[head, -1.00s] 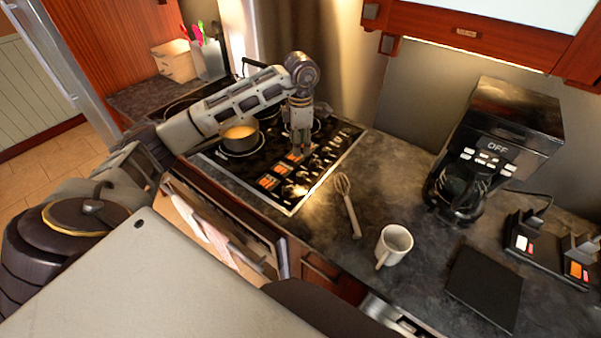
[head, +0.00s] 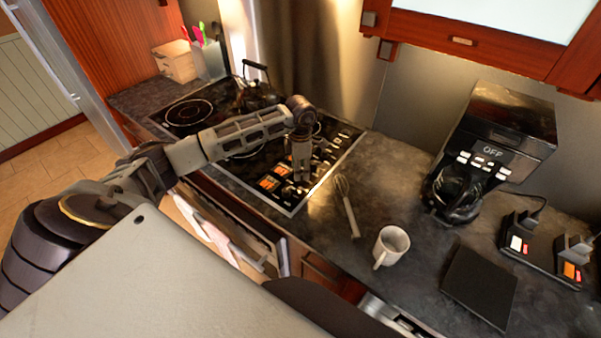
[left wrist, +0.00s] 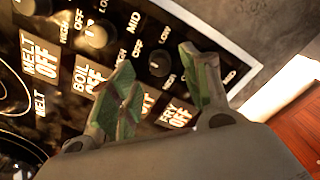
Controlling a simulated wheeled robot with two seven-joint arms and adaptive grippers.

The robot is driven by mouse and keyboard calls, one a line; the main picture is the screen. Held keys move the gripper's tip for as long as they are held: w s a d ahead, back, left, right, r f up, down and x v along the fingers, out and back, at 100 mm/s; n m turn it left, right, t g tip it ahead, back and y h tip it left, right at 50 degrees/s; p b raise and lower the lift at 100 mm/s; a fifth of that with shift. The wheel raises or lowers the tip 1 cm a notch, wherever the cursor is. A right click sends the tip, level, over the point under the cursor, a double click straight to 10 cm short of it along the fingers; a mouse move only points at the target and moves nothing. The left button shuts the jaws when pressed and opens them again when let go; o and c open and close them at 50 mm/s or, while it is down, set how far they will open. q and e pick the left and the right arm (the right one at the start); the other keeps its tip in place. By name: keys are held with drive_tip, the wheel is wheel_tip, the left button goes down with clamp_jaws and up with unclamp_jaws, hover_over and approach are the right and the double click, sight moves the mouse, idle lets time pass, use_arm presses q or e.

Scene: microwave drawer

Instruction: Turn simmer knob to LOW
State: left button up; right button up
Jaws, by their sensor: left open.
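The stove's control panel (head: 268,190) has several dark knobs and lit labels at its front right. In the left wrist view, a dark knob (left wrist: 160,63) sits between my finger tips, with OFF, MID and HIGH printed around it. Two more knobs show there, one upper left (left wrist: 98,37) and one at the top edge (left wrist: 38,6). Lit labels read MELT OFF, BOIL OFF and FRY OFF; no SIMMER label is readable. My left gripper (head: 300,178) is open, pointing down over the panel; contact with the knob cannot be told. My right gripper is out of view.
A kettle (head: 258,94) stands at the back of the stove. A coffee maker (head: 495,150) stands farther right. My forearm covers part of the cooktop.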

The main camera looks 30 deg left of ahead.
use_arm(q)
drive_tip(key=shift+f+p, duration=0.3)
drive_tip(key=shift+f, duration=1.35)
drive_tip(key=c, duration=1)
drive_tip(key=shift+c, duration=0.2)
